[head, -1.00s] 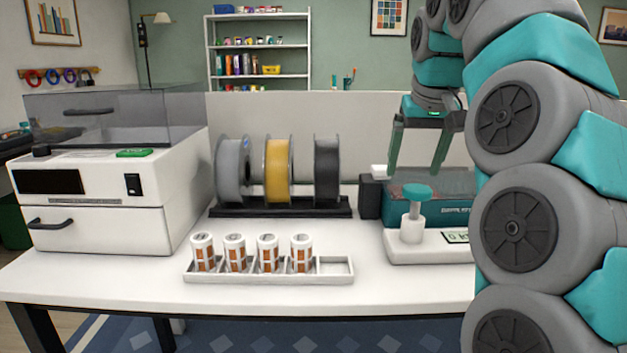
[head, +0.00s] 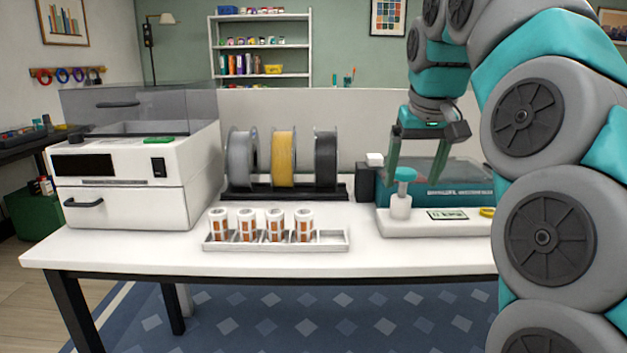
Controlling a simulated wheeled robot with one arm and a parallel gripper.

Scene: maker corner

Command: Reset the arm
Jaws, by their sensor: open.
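My gripper (head: 419,178) hangs pointing down at the right of the table, with its two fingers apart and nothing between them. It is in front of or above a teal machine (head: 455,190) and close to a teal-topped knob on a white post (head: 402,200); I cannot tell the exact gap. My arm is bent, and its large grey and teal links fill the right side of the head view.
A white table (head: 130,252) holds a white machine with a clear lid (head: 125,195), filament spools (head: 283,160) on a black rack, and a white tray (head: 333,240) with several orange-and-white canisters (head: 247,225).

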